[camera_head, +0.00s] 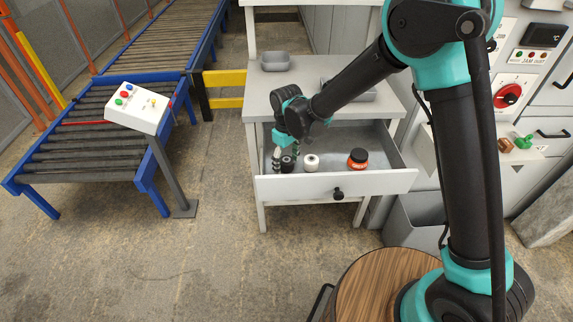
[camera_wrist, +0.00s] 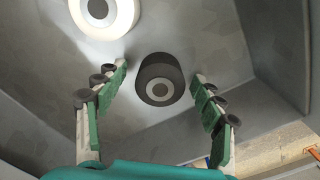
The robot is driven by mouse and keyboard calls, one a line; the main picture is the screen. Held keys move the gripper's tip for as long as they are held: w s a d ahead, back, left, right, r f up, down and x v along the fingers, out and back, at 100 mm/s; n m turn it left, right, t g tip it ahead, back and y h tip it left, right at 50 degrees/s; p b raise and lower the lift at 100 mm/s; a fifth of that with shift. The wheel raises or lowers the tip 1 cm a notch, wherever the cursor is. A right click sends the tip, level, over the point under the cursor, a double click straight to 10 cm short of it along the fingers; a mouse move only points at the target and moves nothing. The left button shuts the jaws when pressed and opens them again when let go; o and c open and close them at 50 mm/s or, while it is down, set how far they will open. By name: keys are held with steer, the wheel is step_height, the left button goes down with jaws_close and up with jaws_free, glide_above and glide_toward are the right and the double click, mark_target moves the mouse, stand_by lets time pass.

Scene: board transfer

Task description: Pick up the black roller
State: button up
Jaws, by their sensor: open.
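The black roller (camera_wrist: 160,79) stands in the open drawer, its round end with a pale ring facing the wrist camera. In the head view the black roller (camera_head: 287,164) is a small dark shape at the drawer's left side, partly hidden by my gripper. My gripper (camera_head: 285,155) is open, pointing down into the drawer. In the wrist view my gripper's fingertips (camera_wrist: 161,72) lie on either side of the black roller, with gaps visible on both sides. I cannot tell how far above the drawer floor the tips are.
A white roller (camera_head: 311,162) stands right of the black one; it also shows in the wrist view (camera_wrist: 104,14). A red-and-black jar (camera_head: 357,158) sits farther right. The drawer (camera_head: 300,187) has walls close around my gripper.

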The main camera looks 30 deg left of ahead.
steer(key=shift+f, duration=0.15)
steer(key=c, duration=1.3)
